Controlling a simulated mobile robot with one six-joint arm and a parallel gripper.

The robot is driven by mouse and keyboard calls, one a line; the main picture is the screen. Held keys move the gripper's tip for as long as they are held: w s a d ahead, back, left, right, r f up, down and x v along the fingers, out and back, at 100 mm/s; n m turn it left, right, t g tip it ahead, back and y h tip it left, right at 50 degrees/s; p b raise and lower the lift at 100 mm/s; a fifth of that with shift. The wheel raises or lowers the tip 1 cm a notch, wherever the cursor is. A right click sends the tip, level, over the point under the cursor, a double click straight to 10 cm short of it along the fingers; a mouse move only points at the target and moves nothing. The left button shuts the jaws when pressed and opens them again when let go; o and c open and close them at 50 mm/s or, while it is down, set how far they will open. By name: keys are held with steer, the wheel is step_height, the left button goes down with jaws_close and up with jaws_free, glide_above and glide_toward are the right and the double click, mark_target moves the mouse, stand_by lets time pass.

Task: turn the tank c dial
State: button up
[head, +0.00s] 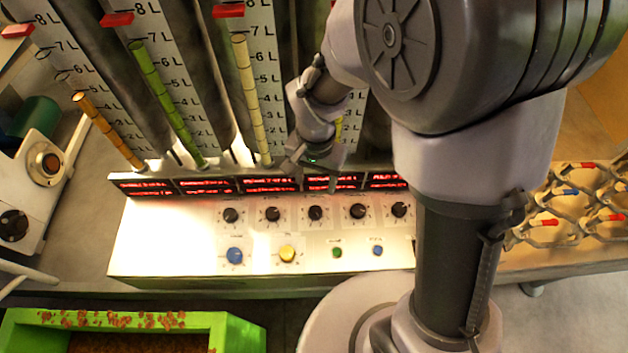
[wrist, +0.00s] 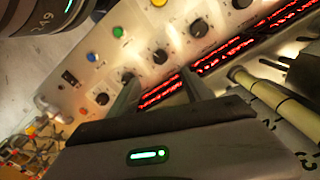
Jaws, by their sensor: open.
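A row of several black dials runs along the white control panel (head: 180,235). Their labels are too small to read; the middle, third one, which would fit tank c dial (head: 316,213), has a white ring of marks. In the wrist view the same middle dial (wrist: 160,57) shows just beyond and between my fingertips. My gripper (head: 312,172) is over the red display strip behind the dials, apart from the dial. In the wrist view my gripper (wrist: 159,77) is open with nothing between its fingers.
Below the dials sit a blue knob (head: 235,255), a yellow knob (head: 287,254) and two small buttons. Tall tank gauges with coloured tubes (head: 168,95) stand behind the panel.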

mark_target(315, 211)
step_height(315, 211, down, 15)
steer(key=b, duration=0.3)
steer(key=shift+w+b, duration=0.1)
steer(key=shift+b, duration=0.25)
jaws_close()
